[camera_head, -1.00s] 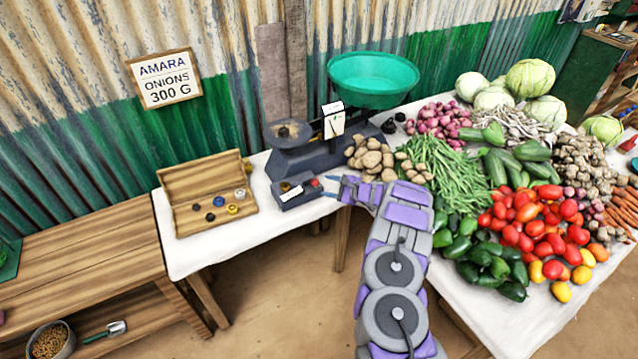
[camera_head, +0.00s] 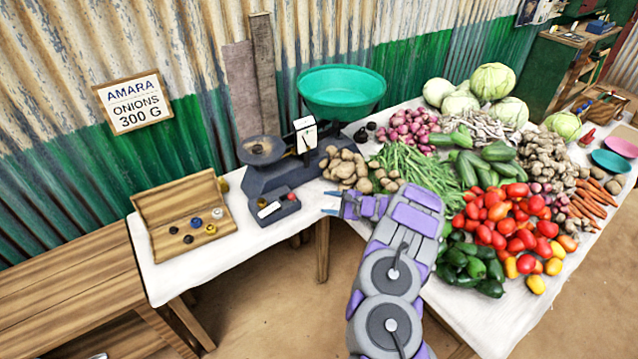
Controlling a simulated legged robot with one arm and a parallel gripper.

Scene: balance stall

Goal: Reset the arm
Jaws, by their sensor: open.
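My arm, purple and grey, reaches up from the bottom of the head view and bends left near the table's front edge. My gripper (camera_head: 329,203) points left with its two blue-tipped fingers apart and nothing between them. It is just right of a small dark box (camera_head: 272,208) with a white label and a red item, and does not appear to touch it. The balance scale (camera_head: 285,170) stands behind, with a small dark pan on the left and a green basin (camera_head: 341,90) on the right.
A wooden weight box (camera_head: 183,213) with several small weights sits open on the left of the white-covered table (camera_head: 163,275). Potatoes (camera_head: 346,166), green beans (camera_head: 418,158) and tomatoes (camera_head: 505,222) crowd the right. A sign (camera_head: 134,101) reads "AMARA ONIONS 300 G". Bare ground lies in front.

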